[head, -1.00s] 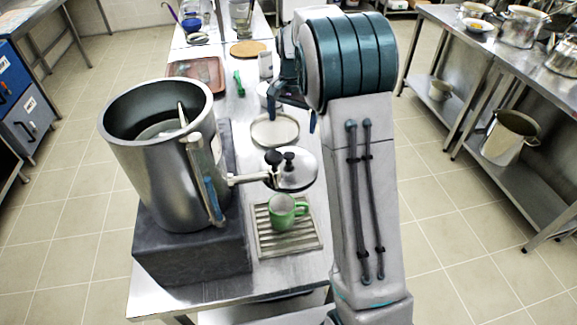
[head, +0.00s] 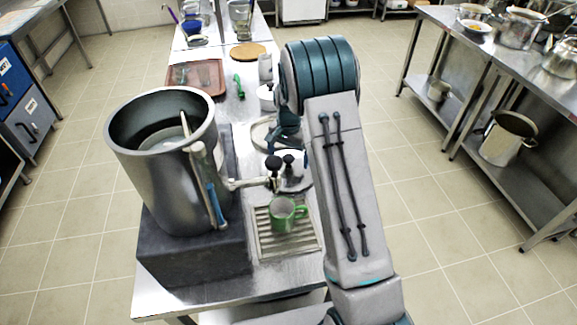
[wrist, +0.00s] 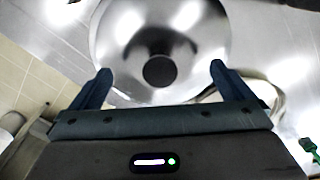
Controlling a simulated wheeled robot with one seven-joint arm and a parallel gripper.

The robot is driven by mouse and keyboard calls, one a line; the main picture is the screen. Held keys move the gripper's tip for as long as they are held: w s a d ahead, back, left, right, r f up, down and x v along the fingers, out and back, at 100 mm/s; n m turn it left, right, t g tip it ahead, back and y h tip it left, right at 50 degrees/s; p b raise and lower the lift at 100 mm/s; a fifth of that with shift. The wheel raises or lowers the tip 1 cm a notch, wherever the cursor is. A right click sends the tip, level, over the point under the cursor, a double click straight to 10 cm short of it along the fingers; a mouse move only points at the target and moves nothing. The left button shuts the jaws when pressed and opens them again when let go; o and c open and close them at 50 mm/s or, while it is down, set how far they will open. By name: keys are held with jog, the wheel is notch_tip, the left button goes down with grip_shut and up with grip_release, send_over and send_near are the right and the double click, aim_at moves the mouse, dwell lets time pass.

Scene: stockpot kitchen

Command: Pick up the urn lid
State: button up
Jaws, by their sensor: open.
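The urn lid (head: 294,180) is a shiny steel disc with a black knob. It lies on the steel table right of the urn's tap, partly hidden by my arm and the tap. In the wrist view the lid (wrist: 190,35) shows as a dome, its black knob (wrist: 159,71) between my fingertips in the picture. My gripper (wrist: 160,72) is open and empty, with its blue fingers over the lid and apart from the knob. In the head view it is above the lid's far side. The open steel urn (head: 165,185) stands on a dark block.
A green mug (head: 283,213) stands on a slatted drip tray (head: 263,240) in front of the lid. The urn's tap (head: 245,183) reaches close to the lid's left side. A round plate (head: 262,133) lies behind. A reddish tray (head: 195,75) is farther back.

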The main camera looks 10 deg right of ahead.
aim_at(288, 164)
jog(key=shift+f, duration=1.25)
jog(key=shift+s, duration=0.1)
jog(key=c, duration=2.1)
